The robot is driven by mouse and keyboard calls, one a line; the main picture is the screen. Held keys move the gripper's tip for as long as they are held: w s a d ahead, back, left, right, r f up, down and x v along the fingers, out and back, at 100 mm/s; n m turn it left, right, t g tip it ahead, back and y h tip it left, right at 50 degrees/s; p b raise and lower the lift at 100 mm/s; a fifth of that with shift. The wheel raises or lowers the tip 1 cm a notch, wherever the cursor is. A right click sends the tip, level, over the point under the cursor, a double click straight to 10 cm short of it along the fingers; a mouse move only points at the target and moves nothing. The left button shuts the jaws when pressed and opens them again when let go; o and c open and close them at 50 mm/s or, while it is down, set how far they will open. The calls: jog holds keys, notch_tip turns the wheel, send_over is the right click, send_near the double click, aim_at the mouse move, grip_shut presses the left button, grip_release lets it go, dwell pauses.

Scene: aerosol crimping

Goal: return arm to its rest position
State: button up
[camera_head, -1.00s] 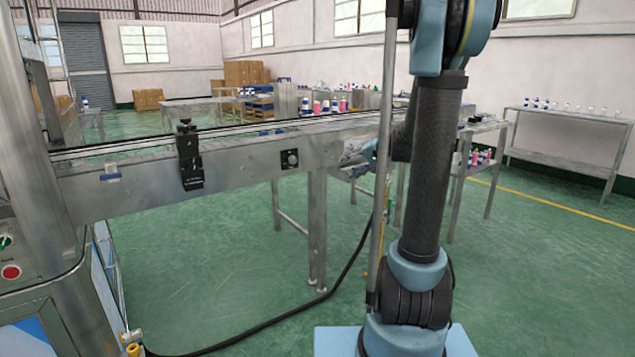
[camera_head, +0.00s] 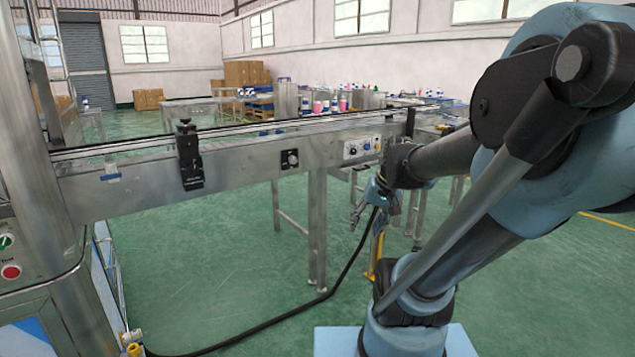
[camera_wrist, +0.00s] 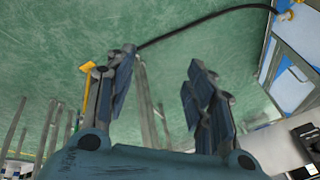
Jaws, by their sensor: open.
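My gripper (camera_wrist: 160,95) is open in the wrist view, its two fingers spread apart with nothing between them. Green floor and a black hose show beyond the fingers.
A steel conveyor (camera_head: 240,155) runs across the scene, with a black clamp (camera_head: 188,155) on its side. A machine (camera_head: 30,230) with red and green buttons stands at the left. A black hose (camera_head: 300,318) lies on the open green floor. Boxes (camera_head: 245,73) stand far behind.

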jog(key=s+d+f+h, duration=0.1)
jog(key=s+d+f, duration=0.1)
jog(key=s, duration=0.3)
jog(key=s+d+f+g+h, duration=0.1)
jog(key=s+d+f+h, duration=0.1)
jog(key=s, duration=0.3)
jog(key=shift+s+d+f+n, duration=0.25)
jog(key=shift+d+f, duration=0.2)
jog(key=shift+f, duration=0.4)
jog(key=shift+w, duration=0.1)
jog(key=shift+w+f, duration=0.2)
jog(key=shift+w, duration=0.25)
jog(key=shift+c, duration=0.5)
